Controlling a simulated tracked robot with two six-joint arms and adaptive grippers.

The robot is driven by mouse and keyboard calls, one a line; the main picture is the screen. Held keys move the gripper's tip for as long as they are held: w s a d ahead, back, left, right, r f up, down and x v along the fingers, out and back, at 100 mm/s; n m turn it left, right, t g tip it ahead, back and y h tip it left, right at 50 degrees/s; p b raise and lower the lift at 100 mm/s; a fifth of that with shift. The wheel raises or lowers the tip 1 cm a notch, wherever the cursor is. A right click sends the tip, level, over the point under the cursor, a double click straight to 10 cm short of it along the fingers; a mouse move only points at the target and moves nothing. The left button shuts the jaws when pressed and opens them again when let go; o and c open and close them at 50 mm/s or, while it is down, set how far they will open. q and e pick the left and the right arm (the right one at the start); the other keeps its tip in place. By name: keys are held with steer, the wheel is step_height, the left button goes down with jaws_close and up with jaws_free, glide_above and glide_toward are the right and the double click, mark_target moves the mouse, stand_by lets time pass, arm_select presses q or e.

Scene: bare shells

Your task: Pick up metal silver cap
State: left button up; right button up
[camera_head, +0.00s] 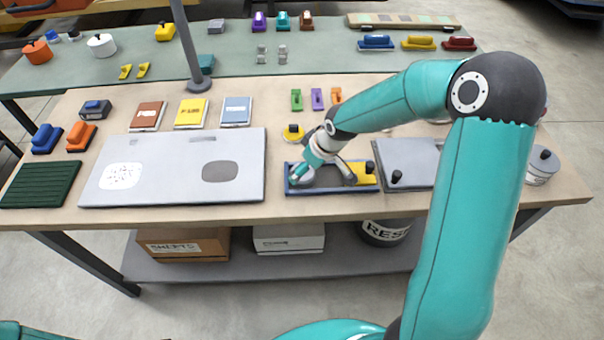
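A blue tray (330,190) lies near the front edge of the wooden bench. A round pale silver thing (304,181), which looks like the metal cap, sits in its left end, partly covered by my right gripper (322,178). My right gripper points down over the tray with its fingers spread apart. One finger is at the silver thing and the other is near the yellow block (366,174) at the tray's right end. I cannot tell whether the finger touches the silver thing. My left gripper is out of view.
A grey panel (240,145) lies left of the tray, and a grey lid with black knobs (420,152) lies right of it. A yellow knobbed piece (293,133) and small coloured clips stand behind. A lidded pot (541,165) is at the right edge.

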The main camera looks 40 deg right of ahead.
steer(key=x, duration=0.3)
steer(key=shift+w+f, duration=0.1)
steer(key=shift+f, duration=0.15)
steer(key=c, duration=1.3)
steer(key=shift+r, duration=0.1)
